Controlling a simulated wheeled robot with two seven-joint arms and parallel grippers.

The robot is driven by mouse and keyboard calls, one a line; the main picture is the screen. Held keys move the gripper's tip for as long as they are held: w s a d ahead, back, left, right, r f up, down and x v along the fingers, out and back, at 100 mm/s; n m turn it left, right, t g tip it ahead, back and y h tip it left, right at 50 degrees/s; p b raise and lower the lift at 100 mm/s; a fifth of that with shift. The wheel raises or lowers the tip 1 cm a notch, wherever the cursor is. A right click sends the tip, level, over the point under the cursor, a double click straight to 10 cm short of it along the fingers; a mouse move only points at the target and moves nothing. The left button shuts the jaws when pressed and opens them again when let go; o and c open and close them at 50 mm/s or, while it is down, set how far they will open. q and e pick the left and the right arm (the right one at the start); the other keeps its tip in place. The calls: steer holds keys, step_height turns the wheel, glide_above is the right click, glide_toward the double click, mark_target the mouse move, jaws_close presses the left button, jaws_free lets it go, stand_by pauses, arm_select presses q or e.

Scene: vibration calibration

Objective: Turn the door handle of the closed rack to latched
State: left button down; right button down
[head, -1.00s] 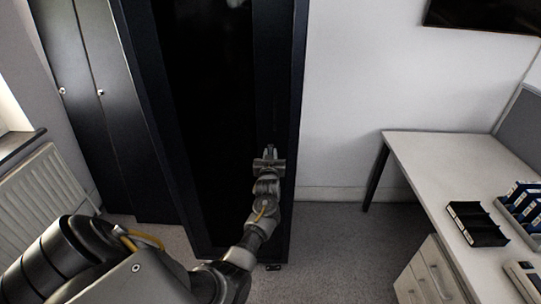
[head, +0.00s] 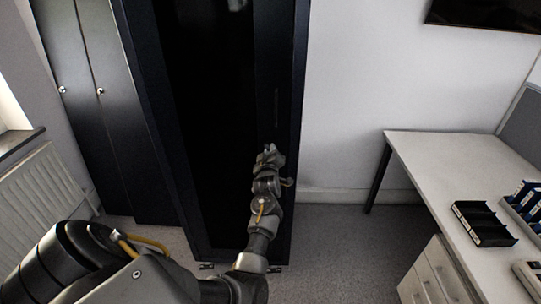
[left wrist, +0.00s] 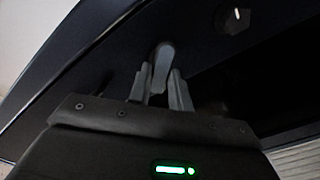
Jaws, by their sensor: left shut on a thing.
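The tall black rack (head: 210,130) stands closed in the middle of the head view. My right gripper is in neither view.
A dark cabinet (head: 97,130) and a radiator (head: 45,195) are at the left. A white desk (head: 440,165) with a black tray (head: 484,224) and blue folders stands at the right. Floor between rack and desk is clear. A round knob (left wrist: 237,17) shows on the dark panel.

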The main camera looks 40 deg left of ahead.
arm_select(q)
steer(key=shift+a+f+n+b, duration=0.15)
steer(key=shift+n+b, duration=0.85)
steer(key=shift+n, duration=1.25)
steer(key=shift+d+f+n+b, duration=0.15)
steer(key=shift+n+b, duration=0.85)
steer(key=shift+n, duration=1.25)
steer(key=shift+a, duration=0.1)
steer(key=c, duration=1.3)
jaws_free()
steer(key=shift+r, duration=0.1)
